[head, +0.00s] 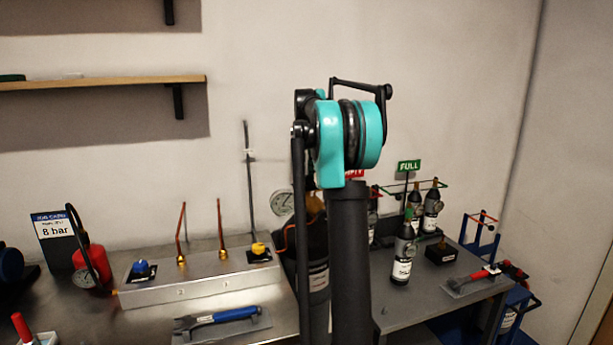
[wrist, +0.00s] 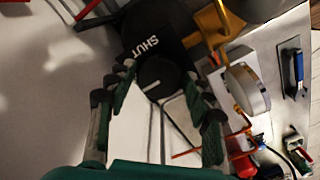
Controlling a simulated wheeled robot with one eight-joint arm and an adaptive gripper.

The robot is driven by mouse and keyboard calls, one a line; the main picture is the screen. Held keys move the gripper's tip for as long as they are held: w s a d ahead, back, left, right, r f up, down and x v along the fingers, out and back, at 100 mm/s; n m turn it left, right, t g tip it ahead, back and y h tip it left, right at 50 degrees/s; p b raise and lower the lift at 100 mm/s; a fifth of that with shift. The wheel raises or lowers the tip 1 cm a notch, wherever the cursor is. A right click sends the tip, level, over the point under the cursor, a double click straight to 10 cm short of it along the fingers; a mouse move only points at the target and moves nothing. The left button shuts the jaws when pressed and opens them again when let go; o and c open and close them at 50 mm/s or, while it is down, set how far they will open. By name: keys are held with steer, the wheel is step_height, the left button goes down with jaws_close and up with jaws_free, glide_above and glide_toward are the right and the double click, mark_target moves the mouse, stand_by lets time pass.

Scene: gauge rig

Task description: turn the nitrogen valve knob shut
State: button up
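A dark round knob (wrist: 160,76) with a white pointer line shows in the wrist view. It sits beside a black plate marked SHUT (wrist: 148,42), and the pointer line does not point at that word. My gripper (wrist: 158,84) has its two green and black fingers spread, one on each side of the knob. I see small gaps between the fingertips and the knob, but cannot tell how deep they reach around it. In the head view my arm blocks the middle, and neither my gripper nor this knob can be made out there.
In the head view a metal panel (head: 200,286) carries a blue knob (head: 141,268) and a yellow knob (head: 259,248). A pressure gauge (head: 283,203) stands behind. Bottles, including one with a green top (head: 403,257), stand on the right bench. A blue-handled tool (head: 225,315) lies in front.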

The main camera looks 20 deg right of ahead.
steer(key=c, duration=0.7)
steer(key=shift+m, duration=0.3)
steer(key=m, duration=1.1)
steer(key=shift+m, duration=0.4)
steer(key=m, duration=0.5)
steer(key=shift+a+m, duration=0.1)
steer(key=shift+m, duration=0.2)
steer(key=o, duration=1.2)
steer(key=shift+c, duration=0.2)
